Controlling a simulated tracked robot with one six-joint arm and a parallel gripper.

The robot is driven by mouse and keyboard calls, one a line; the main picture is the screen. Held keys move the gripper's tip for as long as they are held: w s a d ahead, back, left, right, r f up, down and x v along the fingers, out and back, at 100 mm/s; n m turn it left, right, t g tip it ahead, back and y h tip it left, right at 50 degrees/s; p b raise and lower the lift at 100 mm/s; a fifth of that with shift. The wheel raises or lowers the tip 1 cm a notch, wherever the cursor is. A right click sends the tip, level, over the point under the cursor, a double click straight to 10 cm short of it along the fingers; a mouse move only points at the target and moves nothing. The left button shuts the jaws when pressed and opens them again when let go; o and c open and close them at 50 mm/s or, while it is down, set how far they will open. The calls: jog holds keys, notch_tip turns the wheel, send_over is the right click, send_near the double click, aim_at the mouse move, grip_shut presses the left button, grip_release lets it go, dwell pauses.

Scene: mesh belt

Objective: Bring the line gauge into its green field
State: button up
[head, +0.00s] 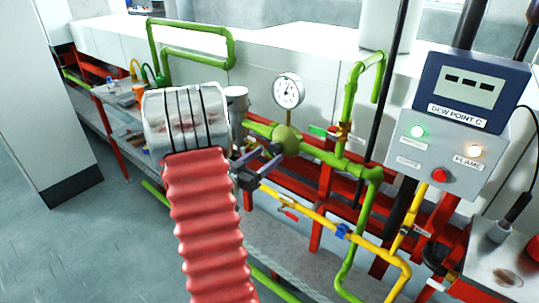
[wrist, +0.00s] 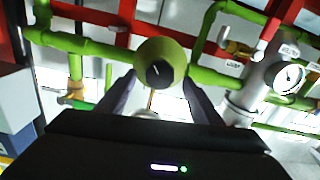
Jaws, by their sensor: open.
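The line gauge (head: 288,91) is a round white dial on a thin stem above the green pipe in the head view. Its needle and green field are too small to read there. Below it sits a round green regulator body (head: 287,139). In the wrist view a black knob (wrist: 159,73) with a pale mark shows at the centre of a round green body (wrist: 158,50). My gripper (head: 262,160) is open in front of the regulator. In the wrist view the fingers of my gripper (wrist: 159,80) stand on either side of the knob; contact cannot be told.
Green pipes (head: 352,172) and a yellow pipe (head: 320,219) run around the regulator on a red frame. A dew point box (head: 458,125) with lit lamps stands at the right. A dial on a grey pipe (wrist: 288,78) shows in the wrist view. Grey floor is open at left.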

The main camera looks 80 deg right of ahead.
aim_at(274, 149)
jog(key=shift+x, duration=1.25)
jog(key=shift+c, duration=0.4)
jog(key=c, duration=1)
jog(key=shift+m, duration=0.4)
jog(key=shift+m, duration=2.5)
jog(key=o, duration=1.1)
